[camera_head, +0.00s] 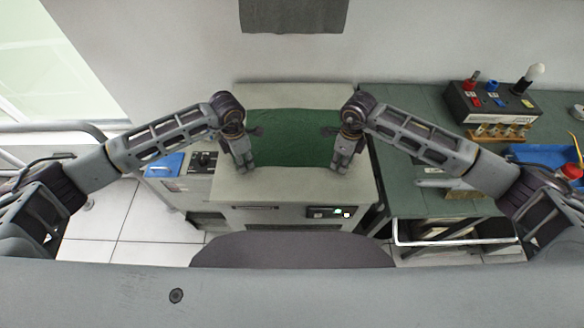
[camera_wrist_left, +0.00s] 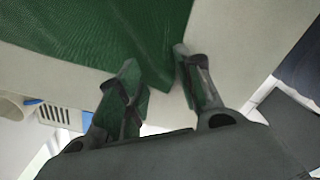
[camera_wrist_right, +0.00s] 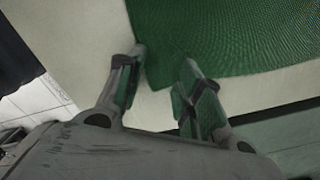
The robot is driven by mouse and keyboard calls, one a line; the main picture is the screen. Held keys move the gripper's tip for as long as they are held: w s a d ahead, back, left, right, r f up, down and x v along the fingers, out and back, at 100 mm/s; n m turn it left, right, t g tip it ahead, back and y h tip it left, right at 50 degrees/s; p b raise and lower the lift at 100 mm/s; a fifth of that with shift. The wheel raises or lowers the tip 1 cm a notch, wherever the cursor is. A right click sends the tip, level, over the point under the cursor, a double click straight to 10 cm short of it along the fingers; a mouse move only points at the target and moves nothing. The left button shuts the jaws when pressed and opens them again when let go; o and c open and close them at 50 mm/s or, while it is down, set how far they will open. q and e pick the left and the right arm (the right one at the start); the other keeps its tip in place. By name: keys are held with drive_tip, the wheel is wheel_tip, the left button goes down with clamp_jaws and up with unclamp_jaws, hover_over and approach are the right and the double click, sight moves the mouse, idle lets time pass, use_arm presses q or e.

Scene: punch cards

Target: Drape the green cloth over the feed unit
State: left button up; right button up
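The green cloth (camera_head: 290,138) lies spread flat on the light top of the feed unit (camera_head: 285,187), a cabinet with a small lit panel on its front. My left gripper (camera_head: 245,167) is at the cloth's near left corner. In the left wrist view its fingers (camera_wrist_left: 156,62) are apart, with a cloth corner (camera_wrist_left: 155,35) showing between them. My right gripper (camera_head: 342,168) is at the near right corner. In the right wrist view its fingers (camera_wrist_right: 164,60) are also apart, with the other corner (camera_wrist_right: 175,40) between them. The arms hide the cloth's side edges.
A green bench (camera_head: 410,195) stands to the right, carrying a dark box with a bulb and switches (camera_head: 490,102) and a blue tray (camera_head: 545,154). A grey unit with a blue item (camera_head: 165,165) stands left of the feed unit. A dark panel (camera_head: 294,15) is on the wall.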

use_arm(q)
drive_tip(key=shift+f, duration=0.2)
clamp_jaws()
use_arm(e)
drive_tip(key=shift+d+f, duration=0.1)
drive_tip(key=shift+f, duration=0.1)
clamp_jaws()
use_arm(q)
drive_tip(key=shift+a, duration=0.1)
use_arm(e)
drive_tip(key=shift+s, duration=0.1)
use_arm(q)
drive_tip(key=shift+r, duration=0.25)
use_arm(e)
drive_tip(key=shift+r, duration=0.2)
